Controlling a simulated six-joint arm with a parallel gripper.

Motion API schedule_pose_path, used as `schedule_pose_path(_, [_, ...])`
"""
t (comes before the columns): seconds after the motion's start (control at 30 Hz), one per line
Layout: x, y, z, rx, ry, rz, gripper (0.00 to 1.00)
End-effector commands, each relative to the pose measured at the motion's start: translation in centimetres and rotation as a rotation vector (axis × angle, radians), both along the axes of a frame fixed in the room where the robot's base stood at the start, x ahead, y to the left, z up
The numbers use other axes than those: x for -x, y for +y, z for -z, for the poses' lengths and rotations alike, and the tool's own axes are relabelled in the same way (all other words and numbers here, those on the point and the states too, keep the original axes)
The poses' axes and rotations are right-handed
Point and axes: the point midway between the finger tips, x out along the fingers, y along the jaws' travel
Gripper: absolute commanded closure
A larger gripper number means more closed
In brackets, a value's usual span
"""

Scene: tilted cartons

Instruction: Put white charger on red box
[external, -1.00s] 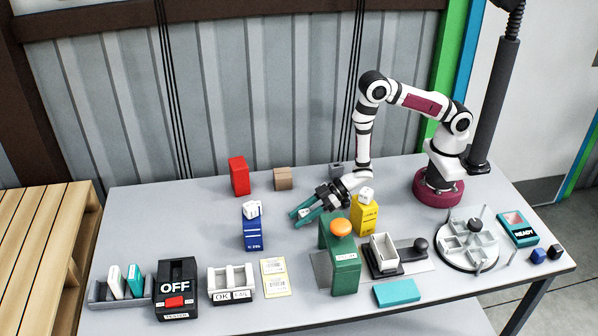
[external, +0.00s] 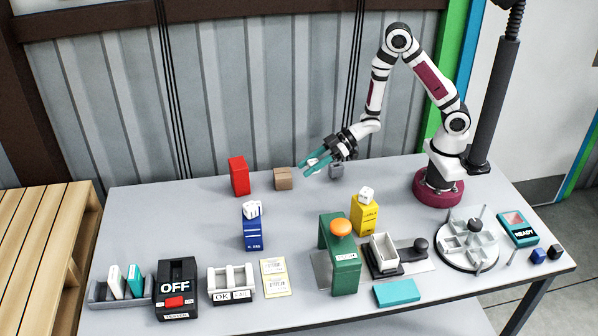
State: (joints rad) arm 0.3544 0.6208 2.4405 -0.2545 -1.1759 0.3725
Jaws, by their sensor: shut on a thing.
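The red box (external: 238,177) stands upright at the back left of the table, with nothing on its top. My gripper (external: 310,167) is in the air to the right of the red box, its teal fingers pointing left. It is shut on a small white item (external: 316,161), which looks like the white charger and is partly hidden by the fingers. Similar white pieces sit on the blue box (external: 252,236) and on the yellow box (external: 364,219).
A brown block (external: 283,179) stands between the red box and my gripper. A grey block (external: 336,171) is behind and below my gripper. A green stand with an orange button (external: 341,229) is at the front. The table left of the blue box is clear.

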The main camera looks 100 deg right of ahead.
Motion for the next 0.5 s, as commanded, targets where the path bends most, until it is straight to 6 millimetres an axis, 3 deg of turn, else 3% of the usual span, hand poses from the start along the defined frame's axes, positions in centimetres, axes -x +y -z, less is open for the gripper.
schedule_pose_path(0.13, [-2.2,-1.6,-1.3,0.004,-0.006,-0.003,1.00])
schedule_pose_path(0.23, [-5.7,-3.8,-2.8,0.007,-0.009,0.001,1.00])
schedule_pose_path(0.4, [-11.1,-9.8,-6.6,0.007,-0.008,0.065,1.00])
schedule_pose_path(0.5, [-13.2,-13.3,-9.0,0.007,-0.007,0.124,1.00])
